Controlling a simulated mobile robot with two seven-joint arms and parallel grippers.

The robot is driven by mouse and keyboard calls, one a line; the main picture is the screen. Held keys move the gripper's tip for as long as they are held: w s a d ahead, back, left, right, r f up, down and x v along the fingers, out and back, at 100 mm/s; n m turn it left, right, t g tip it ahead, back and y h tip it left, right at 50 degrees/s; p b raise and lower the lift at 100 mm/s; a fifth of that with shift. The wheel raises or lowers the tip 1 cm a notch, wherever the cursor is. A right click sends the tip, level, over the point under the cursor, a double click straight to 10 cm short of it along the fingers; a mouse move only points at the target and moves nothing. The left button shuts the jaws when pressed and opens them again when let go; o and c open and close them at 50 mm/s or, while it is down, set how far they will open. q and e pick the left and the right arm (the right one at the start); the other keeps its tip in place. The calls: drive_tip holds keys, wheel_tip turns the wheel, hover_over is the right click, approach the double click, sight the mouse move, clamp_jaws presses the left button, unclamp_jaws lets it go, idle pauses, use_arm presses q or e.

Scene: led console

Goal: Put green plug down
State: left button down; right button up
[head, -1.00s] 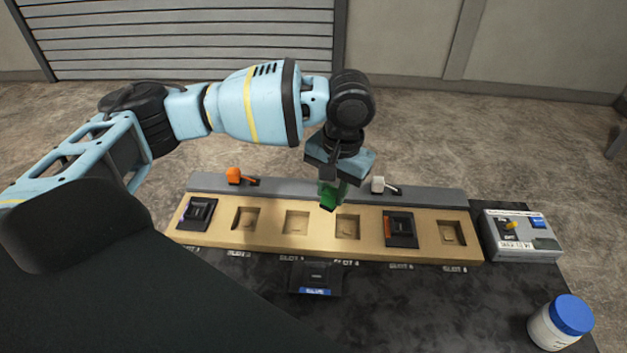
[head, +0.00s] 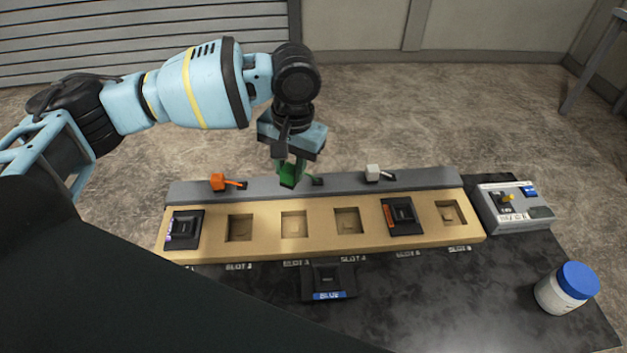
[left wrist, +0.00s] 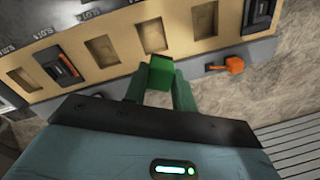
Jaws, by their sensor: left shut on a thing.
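The green plug (head: 291,175) is a small green block in the jaws of my left gripper (head: 289,166), at the grey strip behind the tan board. In the left wrist view the green plug (left wrist: 159,70) sits between the two fingers (left wrist: 158,88), which are shut on it. A small dark green piece (head: 318,181) lies on the strip just right of the plug; I cannot tell whether they are joined. My right gripper is not in view.
The tan board (head: 266,225) has several empty slots and two black modules. An orange block (head: 218,182) and a white block (head: 374,173) flank the gripper. A blue-labelled module (head: 328,280), a grey box (head: 514,208) and a blue-lidded jar (head: 566,288) stand nearby.

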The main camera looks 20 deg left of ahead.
use_arm(q)
drive_tip(key=m, duration=0.1)
drive_tip(key=d+f+m, duration=0.1)
drive_tip(key=shift+m, duration=0.3)
use_arm(e)
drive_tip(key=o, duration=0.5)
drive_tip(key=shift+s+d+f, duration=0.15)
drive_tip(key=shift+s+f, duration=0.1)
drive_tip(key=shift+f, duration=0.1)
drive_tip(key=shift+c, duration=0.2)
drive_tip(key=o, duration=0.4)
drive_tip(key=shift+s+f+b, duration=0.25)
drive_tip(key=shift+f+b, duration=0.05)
drive_tip(key=shift+b, duration=0.05)
use_arm(q)
drive_tip(key=d+f+m+b, duration=0.1)
drive_tip(key=d+f+m, duration=0.2)
drive_tip(key=m, duration=1.3)
drive_tip(key=w+d+f+m+h+b, duration=0.1)
drive_tip(key=d+f+m, duration=0.2)
drive_tip(key=m, duration=1.3)
drive_tip(key=shift+d+f, duration=0.2)
drive_tip(key=shift+d, duration=0.7)
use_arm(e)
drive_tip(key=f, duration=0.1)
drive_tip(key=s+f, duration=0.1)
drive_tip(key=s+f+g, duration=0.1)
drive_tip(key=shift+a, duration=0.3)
